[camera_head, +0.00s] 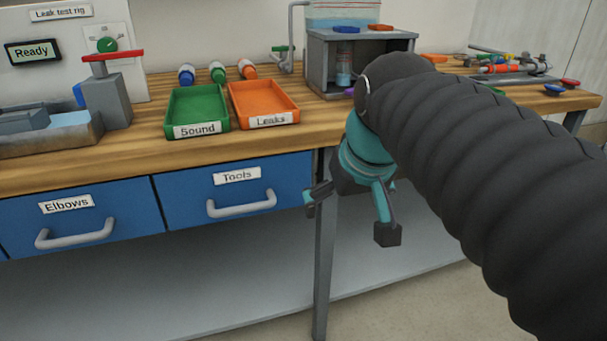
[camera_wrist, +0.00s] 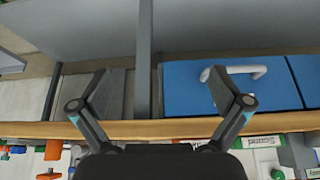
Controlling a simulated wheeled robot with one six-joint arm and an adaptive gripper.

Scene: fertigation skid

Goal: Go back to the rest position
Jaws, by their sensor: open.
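My gripper (camera_head: 349,212) is open and empty. In the head view it hangs in front of the bench's front edge, to the right of the Tools drawer (camera_head: 238,196), below the tabletop. In the wrist view my gripper (camera_wrist: 168,92) has its two fingers spread apart, with the bench leg (camera_wrist: 143,60) seen between them and nothing held. The Tools drawer is shut. My dark, ribbed arm covers the right part of the head view and hides part of the bench there.
The wooden bench (camera_head: 150,155) carries a green Sound tray (camera_head: 197,108), an orange Leaks tray (camera_head: 263,101), the leak test rig (camera_head: 103,85) and a grey stand (camera_head: 318,68). The Elbows drawer (camera_head: 75,222) is shut. Open floor (camera_head: 400,312) lies at the front right.

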